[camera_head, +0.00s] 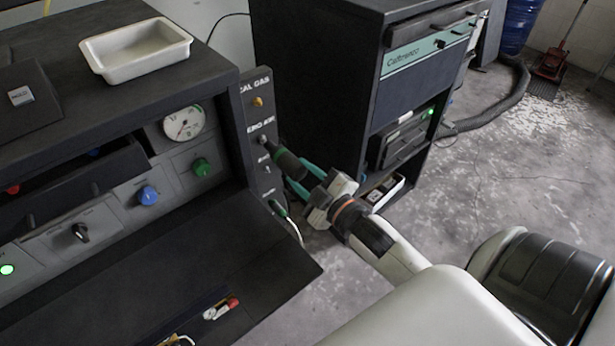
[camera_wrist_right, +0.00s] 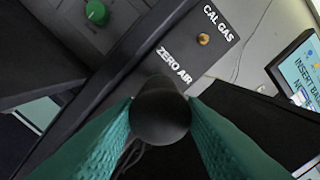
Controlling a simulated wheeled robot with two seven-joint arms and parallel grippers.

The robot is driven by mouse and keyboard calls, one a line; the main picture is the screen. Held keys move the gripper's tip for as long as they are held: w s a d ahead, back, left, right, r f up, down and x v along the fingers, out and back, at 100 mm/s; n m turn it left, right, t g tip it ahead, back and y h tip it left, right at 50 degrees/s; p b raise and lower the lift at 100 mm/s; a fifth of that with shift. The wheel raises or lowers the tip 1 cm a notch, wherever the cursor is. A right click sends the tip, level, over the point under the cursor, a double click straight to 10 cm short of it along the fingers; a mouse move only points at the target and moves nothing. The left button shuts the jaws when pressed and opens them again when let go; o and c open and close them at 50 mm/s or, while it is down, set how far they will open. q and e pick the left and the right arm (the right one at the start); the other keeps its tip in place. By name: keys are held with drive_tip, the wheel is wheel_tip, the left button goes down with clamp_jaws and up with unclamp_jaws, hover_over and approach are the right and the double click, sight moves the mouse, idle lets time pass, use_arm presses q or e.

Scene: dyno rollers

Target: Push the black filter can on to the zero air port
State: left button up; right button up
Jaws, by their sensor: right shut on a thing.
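The black filter can (camera_head: 289,164) is held by my right gripper (camera_head: 299,176), whose green fingers are shut on it. In the head view the can points up and left toward the zero air port (camera_head: 263,140) on the dark side panel, and its tip is close to the port. I cannot tell whether they touch. In the right wrist view the can (camera_wrist_right: 160,112) sits between the green fingers (camera_wrist_right: 160,125), just below the ZERO AIR label, and hides the port. My left gripper is not in view.
The panel also carries a brass cal gas port (camera_head: 257,102) and lower fittings, one with a pale hose (camera_head: 291,222). A black cabinet (camera_head: 315,80) stands behind. A fold-down shelf (camera_head: 200,265) juts out at the lower left. A white tray (camera_head: 135,48) sits on top.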

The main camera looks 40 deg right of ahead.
drive_tip(key=shift+p, duration=0.35)
idle(0.5)
drive_tip(key=shift+w+r+p, duration=0.1)
drive_tip(key=shift+w+p, duration=0.2)
drive_tip(key=shift+p, duration=0.2)
idle(0.8)
drive_tip(key=shift+w+p, duration=0.25)
drive_tip(key=shift+p, duration=0.05)
idle(0.5)
drive_tip(key=shift+w, duration=0.4)
drive_tip(key=o, duration=1.1)
drive_tip(key=shift+o, duration=0.2)
